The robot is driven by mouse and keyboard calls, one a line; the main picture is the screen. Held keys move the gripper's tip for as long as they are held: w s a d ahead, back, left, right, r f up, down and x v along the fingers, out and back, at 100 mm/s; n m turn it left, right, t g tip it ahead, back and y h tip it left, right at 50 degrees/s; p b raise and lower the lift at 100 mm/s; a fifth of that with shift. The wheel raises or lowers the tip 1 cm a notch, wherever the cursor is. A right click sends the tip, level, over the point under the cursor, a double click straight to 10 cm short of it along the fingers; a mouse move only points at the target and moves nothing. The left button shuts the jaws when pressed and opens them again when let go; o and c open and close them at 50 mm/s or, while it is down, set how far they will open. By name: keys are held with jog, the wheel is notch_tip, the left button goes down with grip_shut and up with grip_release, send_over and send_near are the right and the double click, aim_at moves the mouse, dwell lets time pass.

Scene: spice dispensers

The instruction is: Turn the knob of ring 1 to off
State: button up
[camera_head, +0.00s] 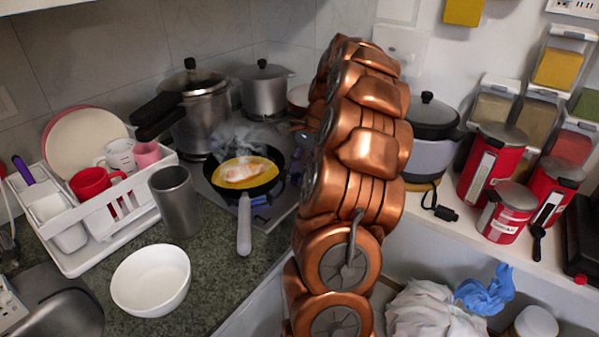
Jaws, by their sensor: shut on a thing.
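The stove (281,210) stands on the dark counter at picture centre, partly hidden behind my copper arm. A frying pan (244,228) with yellow food and a pale piece in it sits on a front ring, and smoke or steam rises above it. Small blue parts (262,201) show at the stove's edge right of the pan handle; I cannot tell whether they are knobs. The knob of ring 1 cannot be made out. My gripper is not clearly visible; my arm covers the area right of the pan.
A pressure cooker (196,112) and a steel pot (265,92) stand behind the pan. A grey cup (176,200), a white bowl (151,281) and a dish rack (140,208) are left. Red canisters (490,165) and a lidded cooker (430,154) stand on the right shelf.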

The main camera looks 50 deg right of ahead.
jog(key=o, duration=1.1)
jog(key=shift+r, duration=0.1)
jog(key=v, duration=0.4)
jog(key=shift+d+r, duration=0.15)
jog(key=shift+d, duration=0.05)
jog(key=shift+v, duration=1.4)
